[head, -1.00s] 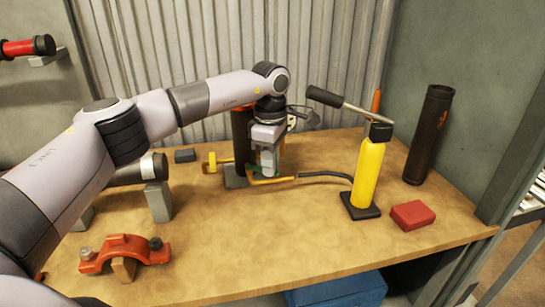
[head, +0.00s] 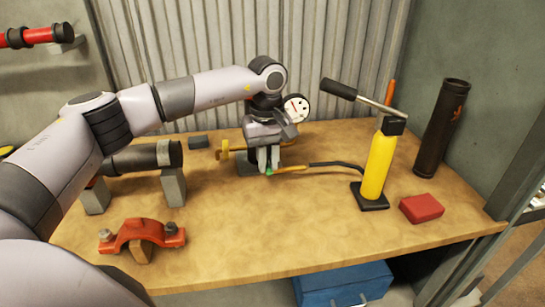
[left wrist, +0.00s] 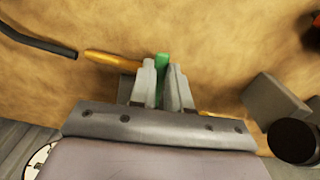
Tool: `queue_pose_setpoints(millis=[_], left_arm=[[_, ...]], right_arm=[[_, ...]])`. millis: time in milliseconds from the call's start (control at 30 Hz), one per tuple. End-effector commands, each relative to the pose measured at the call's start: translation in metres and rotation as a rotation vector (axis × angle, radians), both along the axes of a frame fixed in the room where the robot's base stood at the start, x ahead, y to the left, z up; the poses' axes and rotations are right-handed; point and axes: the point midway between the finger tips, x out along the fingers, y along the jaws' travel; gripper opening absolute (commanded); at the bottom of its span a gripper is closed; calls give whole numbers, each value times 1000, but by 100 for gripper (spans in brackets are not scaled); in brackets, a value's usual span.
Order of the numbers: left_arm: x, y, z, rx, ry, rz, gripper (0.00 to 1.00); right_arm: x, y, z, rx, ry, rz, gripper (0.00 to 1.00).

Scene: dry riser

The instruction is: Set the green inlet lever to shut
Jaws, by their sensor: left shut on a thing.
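My left gripper (head: 268,162) points down at the brass fitting of the riser in the head view. The green inlet lever (left wrist: 162,62) shows between its two fingers in the left wrist view, and the gripper is shut on it. Only a small green tip of the lever shows below the fingers in the head view. The brass fitting (left wrist: 108,60) runs from the fingers toward a black hose (head: 338,164). My gripper and wrist hide most of the riser and its valve body. My right gripper is not in view.
A white dial gauge (head: 296,108) stands close behind my wrist. A yellow hand pump (head: 378,165) and red block (head: 421,208) are at right. A dark pipe on grey supports (head: 174,187) and an orange clamp (head: 142,235) are at left. The front middle of the bench is clear.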

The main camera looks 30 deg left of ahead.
Motion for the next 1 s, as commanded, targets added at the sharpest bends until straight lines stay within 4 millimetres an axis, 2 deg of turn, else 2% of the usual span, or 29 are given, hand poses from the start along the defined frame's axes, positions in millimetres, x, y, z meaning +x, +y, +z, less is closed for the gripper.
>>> queue_pose_setpoints(millis=[300, 833, 867, 900, 933, 1000], left_arm=[[-5, 4, 0, -3, 1, -119, 0], [-6, 5, 0, -2, 2, -142, 0], [-6, 5, 0, -1, 1, -142, 23], [-6, 5, 0, -1, 1, -142, 36], [-6, 5, 0, -1, 1, -141, 43], [-6, 5, 0, -1, 1, -141, 43]], right_arm=[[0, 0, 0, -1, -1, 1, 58], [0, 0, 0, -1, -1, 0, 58], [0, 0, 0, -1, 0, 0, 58], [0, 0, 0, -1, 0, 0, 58], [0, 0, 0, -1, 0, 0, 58], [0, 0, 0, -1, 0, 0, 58]])
